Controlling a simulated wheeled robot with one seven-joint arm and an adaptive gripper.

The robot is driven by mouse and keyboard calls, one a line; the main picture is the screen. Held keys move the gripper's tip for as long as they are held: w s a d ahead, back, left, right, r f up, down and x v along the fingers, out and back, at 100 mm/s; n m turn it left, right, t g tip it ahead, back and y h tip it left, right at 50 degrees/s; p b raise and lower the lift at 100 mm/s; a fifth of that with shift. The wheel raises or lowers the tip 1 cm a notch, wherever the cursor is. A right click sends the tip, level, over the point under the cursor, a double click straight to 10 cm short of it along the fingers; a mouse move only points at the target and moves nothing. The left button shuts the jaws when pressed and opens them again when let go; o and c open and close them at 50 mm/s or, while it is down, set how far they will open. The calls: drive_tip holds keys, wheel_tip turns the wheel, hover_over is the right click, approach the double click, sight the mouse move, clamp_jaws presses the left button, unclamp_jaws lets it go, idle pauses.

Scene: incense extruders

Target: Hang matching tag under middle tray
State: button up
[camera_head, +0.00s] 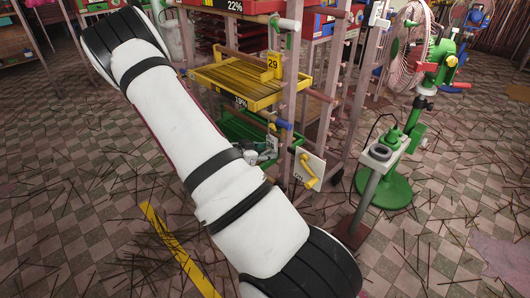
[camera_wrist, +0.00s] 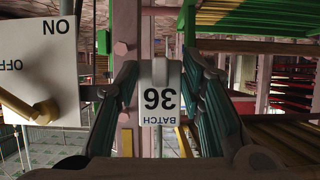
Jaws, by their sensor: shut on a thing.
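My gripper (camera_wrist: 160,112) is shut on a pale tag (camera_wrist: 159,97) that reads "BATCH 36", upside down in the wrist view. In the head view my gripper (camera_head: 266,152) is beside the rack post, at the green tray (camera_head: 235,128); my arm hides part of that tray. The yellow middle tray (camera_head: 225,84) sits above it, with a label that seems to read 19%. A red tray (camera_head: 262,6) labelled 22% is on top. I cannot tell whether the held tag touches anything.
A white ON/OFF plate with a yellow lever (camera_head: 308,168) is just right of my gripper; this plate (camera_wrist: 45,60) is at left in the wrist view. Rack posts and pegs stand close. A green fan (camera_head: 425,60) stands at right. Dark sticks litter the tiled floor.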

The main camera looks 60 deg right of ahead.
drive_tip(key=o, duration=1.5)
drive_tip(key=shift+w+a+p, duration=0.35)
drive_tip(key=shift+a+p, duration=0.15)
drive_tip(key=shift+a, duration=0.95)
drive_tip(key=shift+w+a+p, duration=0.35)
drive_tip(key=shift+a+p, duration=0.15)
drive_tip(key=shift+a, duration=1)
drive_tip(key=shift+w+a+p, duration=0.35)
drive_tip(key=shift+a+p, duration=0.15)
drive_tip(key=shift+a, duration=0.95)
